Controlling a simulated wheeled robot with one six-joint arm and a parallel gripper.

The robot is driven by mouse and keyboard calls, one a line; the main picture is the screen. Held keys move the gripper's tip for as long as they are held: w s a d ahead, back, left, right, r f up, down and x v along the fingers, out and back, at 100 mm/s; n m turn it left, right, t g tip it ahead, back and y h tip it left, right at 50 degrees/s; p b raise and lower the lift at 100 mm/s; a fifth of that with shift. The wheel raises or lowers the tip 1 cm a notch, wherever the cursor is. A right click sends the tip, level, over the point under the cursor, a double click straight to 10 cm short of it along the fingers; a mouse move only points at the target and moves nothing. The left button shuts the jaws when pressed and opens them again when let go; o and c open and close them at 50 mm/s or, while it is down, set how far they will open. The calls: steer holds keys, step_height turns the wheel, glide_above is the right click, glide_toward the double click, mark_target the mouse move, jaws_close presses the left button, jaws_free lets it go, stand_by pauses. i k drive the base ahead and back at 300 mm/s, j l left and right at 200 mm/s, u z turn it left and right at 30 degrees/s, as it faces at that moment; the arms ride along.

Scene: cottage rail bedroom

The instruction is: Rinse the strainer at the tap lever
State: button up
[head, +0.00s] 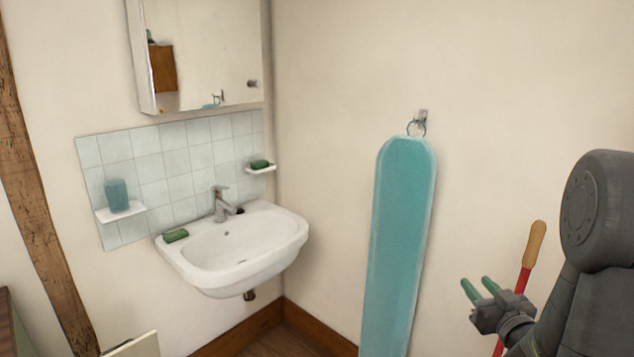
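The tap (221,206) is grey metal and stands at the back of the white sink (245,250). Its lever (220,188) is on top of the tap. I see no water running. I cannot make out a strainer in this view. My gripper (480,288) is at the lower right, well apart from the sink. Its two green fingers are spread with a gap between them, and nothing shows between them.
A teal ironing board (400,240) hangs on the wall between sink and gripper. A red pole with a wooden end (535,245) leans near my arm. Green soap (176,236) lies on the sink rim. A blue cup (117,195) stands on a small shelf. A mirror cabinet (205,55) hangs above.

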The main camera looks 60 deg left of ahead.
mark_target(216, 188)
steer(key=i+j+u, duration=0.1)
steer(key=j+u, duration=0.35)
steer(key=i+j+u, duration=0.15)
steer(key=j+u, duration=0.25)
steer(key=i+j+u, duration=0.15)
steer(key=j+u, duration=0.3)
steer(key=i+j, duration=0.65)
steer(key=j+u, duration=0.05)
steer(key=j, duration=0.05)
